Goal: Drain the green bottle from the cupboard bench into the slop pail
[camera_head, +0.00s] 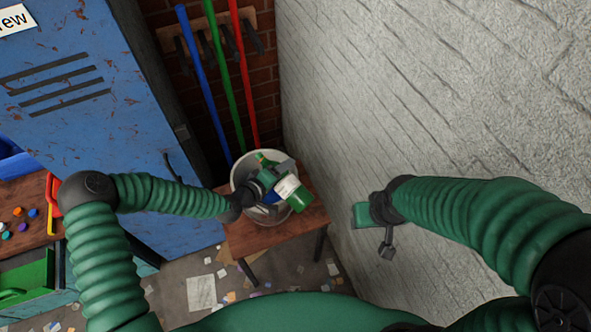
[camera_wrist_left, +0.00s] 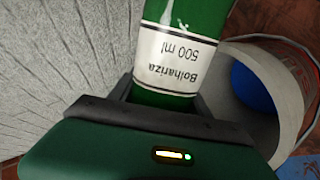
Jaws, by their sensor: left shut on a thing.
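The green bottle (camera_head: 300,200) with a white label is in my left gripper (camera_head: 272,184), above the slop pail. It lies tilted, its base toward the lower right and its narrower end toward the upper left. In the left wrist view the bottle (camera_wrist_left: 187,20) shows its label between the jaws; its mouth is out of frame there. I cannot see any liquid flowing. The pale grey slop pail (camera_head: 235,180) stands on a small wooden bench; it also shows in the wrist view (camera_wrist_left: 288,70), with something blue inside. My right gripper (camera_head: 373,231) is empty, fingers apart, near the wall.
The wooden bench (camera_head: 315,212) stands in the corner by the pale brick wall (camera_head: 430,90). A blue locker (camera_head: 90,110) is at left. Blue, green and red poles (camera_head: 222,75) hang behind the pail. Paper scraps (camera_head: 201,292) litter the floor.

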